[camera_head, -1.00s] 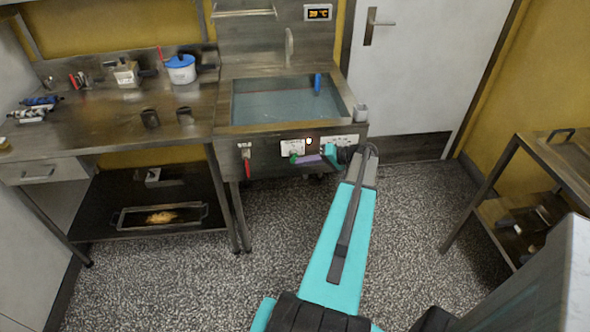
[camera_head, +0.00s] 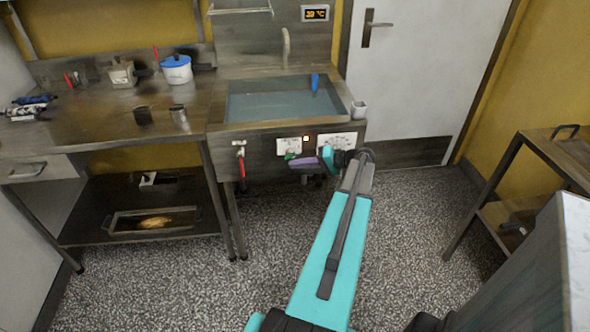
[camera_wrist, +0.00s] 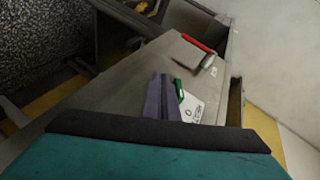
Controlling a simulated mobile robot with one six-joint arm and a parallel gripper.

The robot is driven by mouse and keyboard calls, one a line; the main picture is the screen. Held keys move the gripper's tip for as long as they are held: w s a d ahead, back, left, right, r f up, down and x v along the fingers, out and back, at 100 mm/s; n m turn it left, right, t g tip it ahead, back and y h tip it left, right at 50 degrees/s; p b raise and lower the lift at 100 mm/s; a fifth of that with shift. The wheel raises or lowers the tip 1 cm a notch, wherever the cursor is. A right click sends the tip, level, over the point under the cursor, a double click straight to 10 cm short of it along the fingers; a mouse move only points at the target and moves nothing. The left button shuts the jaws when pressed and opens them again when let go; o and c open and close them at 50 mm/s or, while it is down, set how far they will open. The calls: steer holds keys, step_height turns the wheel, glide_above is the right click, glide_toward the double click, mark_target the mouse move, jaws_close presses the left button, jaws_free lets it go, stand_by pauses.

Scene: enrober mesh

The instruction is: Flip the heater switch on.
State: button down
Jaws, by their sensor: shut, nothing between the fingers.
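A small green switch (camera_head: 289,156) sits on the metal front panel of the sink, by a white label (camera_head: 289,145). In the wrist view the green switch (camera_wrist: 178,89) shows just right of my fingers, with its label (camera_wrist: 191,108) beside it. My gripper (camera_head: 294,162) has purple fingers, shut and empty, right at the switch. In the wrist view my gripper (camera_wrist: 160,78) partly covers the panel; I cannot tell whether it touches the switch. An indicator lamp (camera_head: 306,138) above shows orange. The switch's exact position is too small to tell.
A red-handled valve (camera_head: 241,162) is on the panel's left; it also shows in the wrist view (camera_wrist: 198,43). The water-filled sink (camera_head: 220,112) is above. A wall display (camera_head: 316,13) reads about 39 °C. A white cup (camera_head: 359,108) stands at the sink's right corner.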

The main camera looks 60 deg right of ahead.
stand_by(0.4)
steer(key=shift+f, duration=0.15)
steer(key=f+b, duration=0.1)
steer(key=f, duration=0.1)
steer(key=s+d+f+b, duration=0.1)
steer(key=shift+f+b, duration=0.15)
steer(key=shift+b, duration=0.2)
steer(key=s+d+b, duration=0.1)
steer(key=s+d, duration=0.2)
steer(key=s, duration=0.7)
steer(key=shift+d, duration=0.25)
